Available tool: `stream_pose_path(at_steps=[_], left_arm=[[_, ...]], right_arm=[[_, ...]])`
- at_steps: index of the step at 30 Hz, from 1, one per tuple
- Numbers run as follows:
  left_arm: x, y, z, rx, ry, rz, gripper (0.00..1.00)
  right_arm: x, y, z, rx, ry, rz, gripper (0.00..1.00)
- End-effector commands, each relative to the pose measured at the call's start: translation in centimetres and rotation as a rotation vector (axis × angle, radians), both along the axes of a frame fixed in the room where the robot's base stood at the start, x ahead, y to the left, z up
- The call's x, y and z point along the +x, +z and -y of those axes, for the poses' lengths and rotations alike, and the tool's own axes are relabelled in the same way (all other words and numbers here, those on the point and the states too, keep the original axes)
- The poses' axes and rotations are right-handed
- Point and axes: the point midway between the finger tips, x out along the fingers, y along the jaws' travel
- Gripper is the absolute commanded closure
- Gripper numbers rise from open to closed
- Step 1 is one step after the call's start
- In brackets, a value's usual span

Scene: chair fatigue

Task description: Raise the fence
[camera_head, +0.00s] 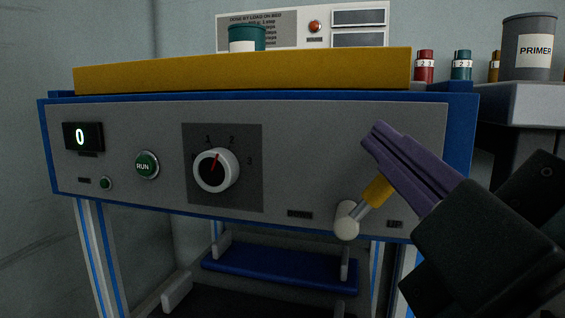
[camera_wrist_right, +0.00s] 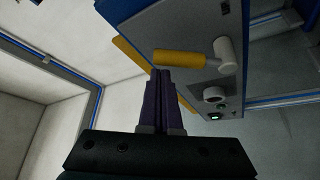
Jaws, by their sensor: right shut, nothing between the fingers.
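A lever with a pale round hub (camera_head: 346,221) and a yellow grip (camera_head: 379,190) is on the grey front panel of the machine. It tilts up and to the right, between two small dark labels; the right label (camera_head: 395,224) seems to read UP. My right gripper (camera_head: 374,136) has purple fingers, shut and empty, in front of the panel and over the upper end of the grip. In the right wrist view the fingertips (camera_wrist_right: 161,72) are close to the yellow grip (camera_wrist_right: 180,59); I cannot tell if they touch. No part is clearly identifiable as the fence. My left gripper is not in view.
The panel has a display reading 0 (camera_head: 80,136), a green RUN button (camera_head: 147,165) and a white dial (camera_head: 216,170). A yellow slab (camera_head: 240,72) lies on top. A PRIMER can (camera_head: 529,50) stands on a side surface at right.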

Motion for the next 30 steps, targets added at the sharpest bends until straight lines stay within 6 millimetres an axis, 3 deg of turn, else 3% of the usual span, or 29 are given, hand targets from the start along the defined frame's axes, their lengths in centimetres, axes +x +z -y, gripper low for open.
stream_pose_path(at_steps=[25,30], left_arm=[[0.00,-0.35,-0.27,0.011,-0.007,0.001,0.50],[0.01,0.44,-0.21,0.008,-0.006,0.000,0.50]], right_arm=[[-0.18,-0.36,0.51,-0.002,0.001,0.000,1.00],[0.08,0.34,0.58,-0.003,0.002,0.001,1.00]])
